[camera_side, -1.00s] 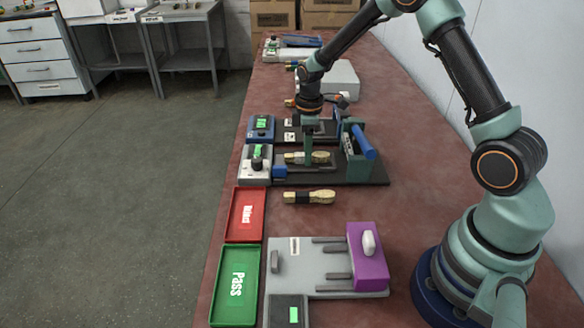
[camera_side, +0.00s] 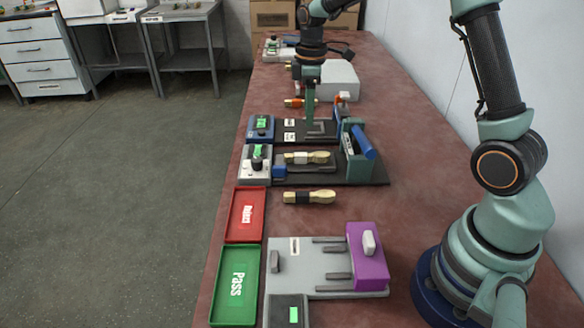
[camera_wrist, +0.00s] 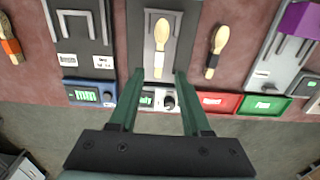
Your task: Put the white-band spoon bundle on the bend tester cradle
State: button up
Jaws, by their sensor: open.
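The white-band spoon bundle (camera_side: 308,157) lies flat on the cradle of the black-based tester (camera_side: 362,178) with the grey control box. It also shows in the wrist view (camera_wrist: 161,34), bowl end away from me. My gripper (camera_side: 311,122) is above and behind the bundle in the side view, apart from it. In the wrist view its two green fingers (camera_wrist: 159,72) are spread with nothing between them. I cannot read the tester's label in the side view.
A black-band spoon bundle (camera_side: 309,196) lies on the bench in front, an orange-band one (camera_side: 297,103) behind. A blue-box fixture (camera_side: 260,128) stands behind the tester. Red (camera_side: 246,215) and green (camera_side: 234,286) trays and a purple-block fixture (camera_side: 368,258) are in front.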

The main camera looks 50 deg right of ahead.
jog(key=s+a+r+m+t, duration=0.3)
jog(key=s+a+r+m, duration=0.1)
jog(key=s+r, duration=0.4)
jog(key=s+a+r+m+t, duration=0.2)
jog(key=s+a+m, duration=0.2)
jog(key=s, duration=0.5)
jog(key=shift+a+m+t, duration=0.15)
jog(key=shift+m+t, duration=0.15)
jog(key=shift+m, duration=0.2)
